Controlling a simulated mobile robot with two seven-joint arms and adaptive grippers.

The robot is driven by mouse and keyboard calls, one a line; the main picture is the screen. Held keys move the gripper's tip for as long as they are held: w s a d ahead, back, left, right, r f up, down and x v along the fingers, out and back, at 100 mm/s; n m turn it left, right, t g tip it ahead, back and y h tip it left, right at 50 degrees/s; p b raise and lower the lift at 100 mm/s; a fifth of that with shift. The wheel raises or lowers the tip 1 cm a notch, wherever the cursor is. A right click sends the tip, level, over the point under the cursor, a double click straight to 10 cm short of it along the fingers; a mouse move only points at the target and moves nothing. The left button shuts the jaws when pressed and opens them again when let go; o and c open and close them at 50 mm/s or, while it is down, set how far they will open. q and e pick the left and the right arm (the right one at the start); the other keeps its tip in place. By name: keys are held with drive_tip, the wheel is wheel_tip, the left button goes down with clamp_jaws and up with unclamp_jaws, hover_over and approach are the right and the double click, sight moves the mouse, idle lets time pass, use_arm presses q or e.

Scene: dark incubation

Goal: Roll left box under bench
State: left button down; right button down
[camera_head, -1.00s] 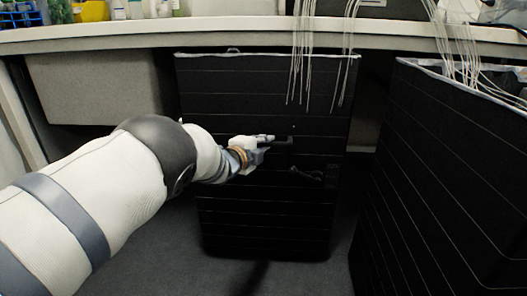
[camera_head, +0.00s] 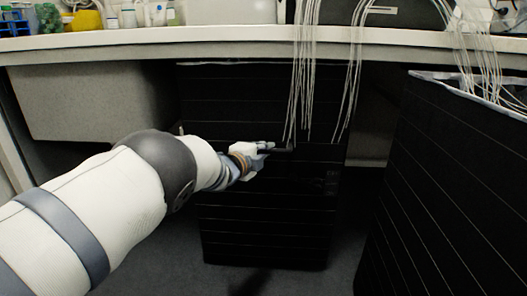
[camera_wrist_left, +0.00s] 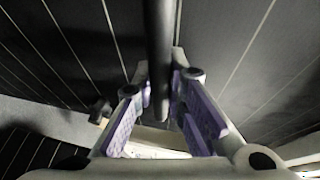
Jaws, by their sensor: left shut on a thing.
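The left box (camera_head: 265,222) is a tall black box with thin pale horizontal lines, upright on the dark floor. Its top rim shows just below the front edge of the bench (camera_head: 200,43). My left gripper (camera_head: 268,148) is at the front face of the box, shut on its dark handle. In the left wrist view the black handle bar (camera_wrist_left: 159,55) runs between the purple-padded fingers (camera_wrist_left: 160,112), with the lined black face behind. My right gripper is not in view.
A second black lined box (camera_head: 450,185) with a pale rim stands at the right, close to the camera. White cables (camera_head: 305,95) hang over the bench edge in front of the left box. A grey panel (camera_head: 90,102) fills the upper left under the bench.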

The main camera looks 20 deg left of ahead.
use_arm(q)
drive_tip(key=shift+r, duration=0.1)
drive_tip(key=c, duration=1.9)
unclamp_jaws()
drive_tip(key=shift+s, duration=0.1)
drive_tip(key=v, duration=1.1)
drive_tip(key=shift+s, duration=0.4)
